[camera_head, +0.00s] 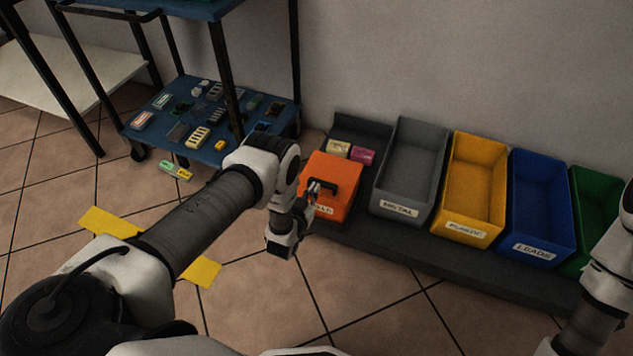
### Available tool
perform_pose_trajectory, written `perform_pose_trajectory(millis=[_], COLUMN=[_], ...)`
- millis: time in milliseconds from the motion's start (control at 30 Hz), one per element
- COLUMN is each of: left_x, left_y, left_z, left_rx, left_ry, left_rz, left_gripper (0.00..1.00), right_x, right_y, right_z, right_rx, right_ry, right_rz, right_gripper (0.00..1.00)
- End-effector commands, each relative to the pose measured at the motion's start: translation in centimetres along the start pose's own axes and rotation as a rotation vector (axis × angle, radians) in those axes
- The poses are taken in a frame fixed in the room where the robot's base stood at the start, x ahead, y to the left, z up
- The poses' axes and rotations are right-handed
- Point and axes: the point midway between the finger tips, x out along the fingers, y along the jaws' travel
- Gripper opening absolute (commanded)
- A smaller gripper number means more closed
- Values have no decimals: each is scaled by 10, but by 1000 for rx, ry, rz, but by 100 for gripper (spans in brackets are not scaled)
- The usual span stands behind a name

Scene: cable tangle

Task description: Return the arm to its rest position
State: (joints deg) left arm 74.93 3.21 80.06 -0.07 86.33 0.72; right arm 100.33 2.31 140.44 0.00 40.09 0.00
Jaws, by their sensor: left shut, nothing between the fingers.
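My left arm comes in from the left and reaches toward the middle of the view. Its gripper (318,185) is shut and empty, in front of the orange box (327,211) with a black handle in the head view. I cannot tell whether it touches the box. Part of my right arm shows at the right edge; its gripper is out of view.
A grey bin (410,165), a yellow bin (474,185), a blue bin (542,205) and a green bin (590,190) stand in a row on a dark base. A blue cart (150,145) holds several small parts. Yellow tape (108,222) marks the tiled floor.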

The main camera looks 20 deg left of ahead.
Motion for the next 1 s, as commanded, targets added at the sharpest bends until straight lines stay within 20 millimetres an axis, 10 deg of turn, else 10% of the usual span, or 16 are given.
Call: perform_pose_trajectory(millis=[267, 633, 867, 1000], left_x=[-47, -47, -10, -24], left_y=[0, 0, 4, 9], left_z=[23, 21, -48, -77], left_rx=[0, -1, -8, -15], left_ry=[6, 18, 109, -49], left_rz=[0, -1, 1, 4], left_gripper=[0, 0, 0, 0], right_x=[-13, -12, -13, -12], right_y=[0, 0, 0, 0], right_z=[0, 0, 0, 0], right_rx=[0, 0, 0, 0], right_ry=[0, 0, 0, 0], right_rz=[0, 0, 0, 0], right_gripper=[40, 40, 40, 40])
